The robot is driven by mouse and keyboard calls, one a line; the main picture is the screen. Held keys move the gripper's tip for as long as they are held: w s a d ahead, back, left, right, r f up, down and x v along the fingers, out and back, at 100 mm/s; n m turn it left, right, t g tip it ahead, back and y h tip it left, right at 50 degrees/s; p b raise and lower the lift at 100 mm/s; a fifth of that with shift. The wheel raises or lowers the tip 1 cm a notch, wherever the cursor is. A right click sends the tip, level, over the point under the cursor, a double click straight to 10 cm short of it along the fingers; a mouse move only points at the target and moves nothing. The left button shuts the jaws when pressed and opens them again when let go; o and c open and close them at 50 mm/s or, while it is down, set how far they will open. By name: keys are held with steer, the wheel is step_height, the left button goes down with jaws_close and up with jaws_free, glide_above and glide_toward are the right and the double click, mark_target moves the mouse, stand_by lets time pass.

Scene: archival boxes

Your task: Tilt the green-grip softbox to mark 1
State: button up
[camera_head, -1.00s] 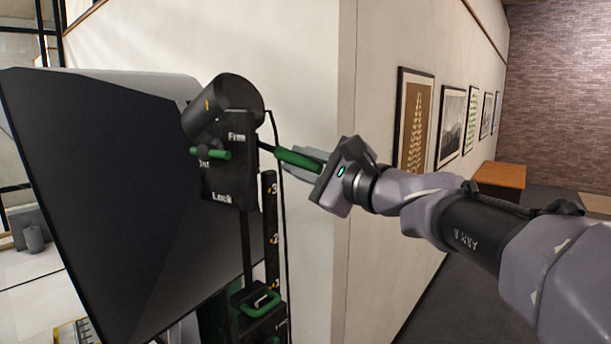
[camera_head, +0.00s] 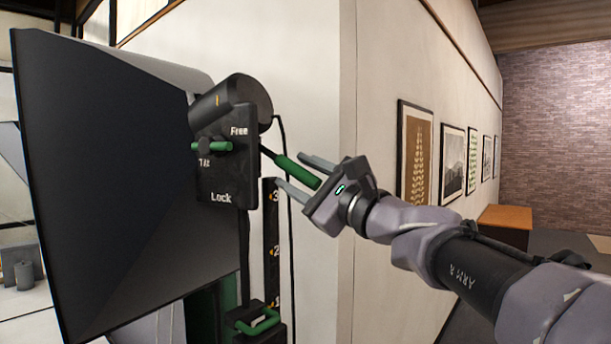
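The softbox (camera_head: 120,190) is a large black panel with a pale top at the left, its face leaning slightly. Its green grip (camera_head: 298,172) sticks out on a rod to the lower right of the dark pivot cylinder (camera_head: 232,103). My gripper (camera_head: 289,169) has its two fingers apart, one above and one below the grip's outer part; contact cannot be told. A black plate (camera_head: 228,180) reads Free, Tilt and Lock; its small green lever (camera_head: 212,147) lies level. A black scale (camera_head: 271,235) below shows 3, 2 and, partly hidden, 1.
A green handle (camera_head: 258,322) is on a black block under the scale. A cable hangs beside the scale. The white wall corner (camera_head: 335,250) stands close behind the grip and gripper. Framed pictures (camera_head: 415,145) line the right wall, with a wooden cabinet (camera_head: 506,222) beyond.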

steer(key=shift+s+d, duration=0.1)
steer(key=b+v, duration=0.3)
steer(key=v, duration=1.4)
steer(key=shift+s+f, duration=0.1)
steer(key=shift+f, duration=0.05)
